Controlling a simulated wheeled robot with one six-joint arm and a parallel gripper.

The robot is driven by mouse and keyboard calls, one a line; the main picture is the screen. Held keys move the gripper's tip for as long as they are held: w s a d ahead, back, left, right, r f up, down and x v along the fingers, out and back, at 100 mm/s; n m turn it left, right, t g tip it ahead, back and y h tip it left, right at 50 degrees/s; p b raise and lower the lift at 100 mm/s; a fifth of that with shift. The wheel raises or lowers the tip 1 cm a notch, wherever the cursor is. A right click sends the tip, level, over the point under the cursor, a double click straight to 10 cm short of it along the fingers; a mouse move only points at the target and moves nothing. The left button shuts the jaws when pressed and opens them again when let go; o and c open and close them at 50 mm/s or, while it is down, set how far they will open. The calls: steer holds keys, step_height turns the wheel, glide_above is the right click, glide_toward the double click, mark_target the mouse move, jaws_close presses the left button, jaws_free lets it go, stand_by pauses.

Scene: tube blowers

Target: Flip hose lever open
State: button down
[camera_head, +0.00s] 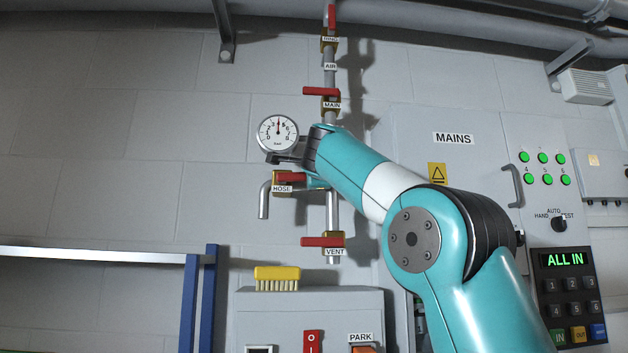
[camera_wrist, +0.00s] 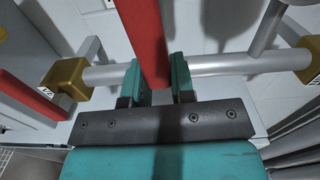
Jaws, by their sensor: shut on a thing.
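The red hose lever (camera_head: 291,178) lies level across its yellow valve, above the HOSE label (camera_head: 282,188), on a short branch that ends in a down-turned spout (camera_head: 264,201). My gripper (camera_head: 316,181) is at the lever's right end, partly hidden by my wrist. In the wrist view my gripper (camera_wrist: 157,78) has its two teal fingers on either side of a red lever (camera_wrist: 148,35), shut on it. A grey pipe (camera_wrist: 225,64) runs behind the fingers. The lever's valve body is not clear in the wrist view.
The red main lever (camera_head: 321,91) is above and the red vent lever (camera_head: 322,241) below, on the same pipe. A round gauge (camera_head: 278,134) sits close to my wrist. A yellow brush (camera_head: 277,275) lies on a grey box (camera_head: 260,308). The wall at left is clear.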

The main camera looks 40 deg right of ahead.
steer(key=shift+f+m, duration=0.35)
steer(key=shift+m, duration=0.05)
steer(key=c, duration=1)
jaws_free()
steer(key=shift+o, duration=0.2)
steer(key=b+v, duration=0.4)
steer(key=v, duration=1.3)
steer(key=shift+s+a, duration=0.15)
